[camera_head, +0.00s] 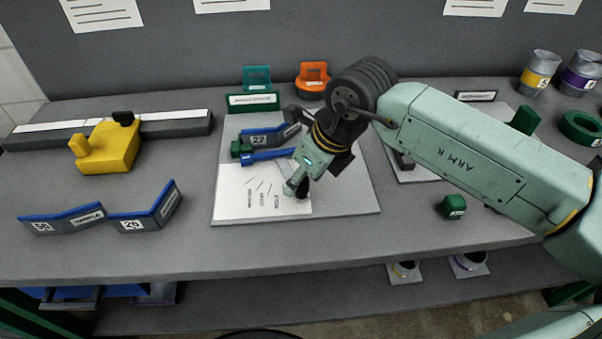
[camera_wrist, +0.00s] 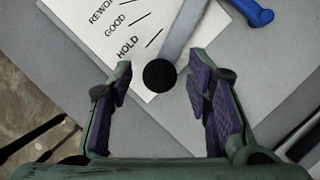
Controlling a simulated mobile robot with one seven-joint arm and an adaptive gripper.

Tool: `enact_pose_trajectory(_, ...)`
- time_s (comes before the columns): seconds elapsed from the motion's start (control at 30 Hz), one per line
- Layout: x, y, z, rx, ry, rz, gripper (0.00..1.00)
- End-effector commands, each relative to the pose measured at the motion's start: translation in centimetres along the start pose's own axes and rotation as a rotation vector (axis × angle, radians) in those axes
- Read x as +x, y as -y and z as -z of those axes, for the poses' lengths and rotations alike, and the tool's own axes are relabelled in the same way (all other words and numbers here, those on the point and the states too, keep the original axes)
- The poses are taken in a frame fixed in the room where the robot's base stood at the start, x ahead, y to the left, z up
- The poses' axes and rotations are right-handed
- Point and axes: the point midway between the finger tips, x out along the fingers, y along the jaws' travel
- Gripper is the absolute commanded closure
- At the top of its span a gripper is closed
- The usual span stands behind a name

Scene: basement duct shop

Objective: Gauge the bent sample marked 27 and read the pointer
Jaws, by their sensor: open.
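The bent sample marked 27 (camera_head: 262,138), dark with a blue top edge, sits on the light gauge board (camera_head: 345,200). A blue bar (camera_head: 268,155) and green knob (camera_head: 241,148) are beside it. A white scale card (camera_head: 245,190) on the board reads REWORK, GOOD and HOLD in the wrist view (camera_wrist: 122,45).
Two other bent samples (camera_head: 62,220) (camera_head: 148,210) stand at the left, before a yellow block (camera_head: 108,148) on a rail. A teal piece (camera_head: 257,78) and an orange piece (camera_head: 312,76) stand behind the board. A small green block (camera_head: 452,206) is right. The front-left bench is clear.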

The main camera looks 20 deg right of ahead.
Motion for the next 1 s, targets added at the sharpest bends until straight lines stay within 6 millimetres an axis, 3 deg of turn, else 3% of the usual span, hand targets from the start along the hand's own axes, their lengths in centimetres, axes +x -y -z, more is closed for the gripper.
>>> enact_pose_trajectory(0.43,1.10,-0.05,0.00,-0.002,0.000,0.000,0.56)
enact_pose_trajectory(1.0,1.07,-0.04,0.00,-0.001,0.000,0.000,0.94)
